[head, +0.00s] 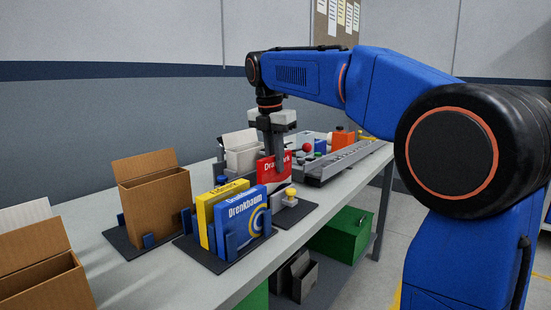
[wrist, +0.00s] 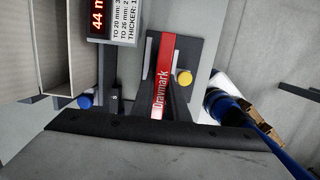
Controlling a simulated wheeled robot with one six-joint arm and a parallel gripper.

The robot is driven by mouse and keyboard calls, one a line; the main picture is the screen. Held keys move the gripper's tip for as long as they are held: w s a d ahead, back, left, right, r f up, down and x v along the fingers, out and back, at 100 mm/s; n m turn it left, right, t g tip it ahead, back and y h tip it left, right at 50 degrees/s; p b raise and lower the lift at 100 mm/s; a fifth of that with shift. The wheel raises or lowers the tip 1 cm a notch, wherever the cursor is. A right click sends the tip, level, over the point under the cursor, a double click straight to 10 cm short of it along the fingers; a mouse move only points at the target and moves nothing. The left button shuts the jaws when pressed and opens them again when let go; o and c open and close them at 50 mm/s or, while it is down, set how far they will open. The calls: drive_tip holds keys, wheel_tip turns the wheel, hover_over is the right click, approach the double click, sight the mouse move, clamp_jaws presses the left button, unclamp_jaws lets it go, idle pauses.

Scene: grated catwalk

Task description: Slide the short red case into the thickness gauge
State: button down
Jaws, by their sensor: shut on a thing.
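The short red case (head: 267,174), lettered "Draymark", is upright in my gripper (head: 274,152), which is shut on it. In the wrist view its narrow red edge (wrist: 164,75) faces the camera between the fingers. The thickness gauge (head: 293,211) is a dark plate with a grey body and a yellow knob, just beside and below the case. In the wrist view the gauge plate (wrist: 187,48) lies under the case, with the yellow knob to its right. I cannot tell whether the case's lower end is inside the gauge slot or above it.
A yellow box (head: 222,203) and a blue "Drenkbaum" box (head: 246,222) stand in a holder left of the gauge. An open cardboard box (head: 155,203) stands farther left. A white bin (head: 241,158) is behind. A grey conveyor (head: 345,162) runs right. A display sign (wrist: 113,22) reads "44 m", cut off.

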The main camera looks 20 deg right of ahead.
drive_tip(key=shift+f, duration=1.6)
drive_tip(key=c, duration=1.3)
unclamp_jaws()
drive_tip(key=shift+o, duration=0.2)
drive_tip(key=shift+r, duration=4)
drive_tip(key=shift+s, duration=0.1)
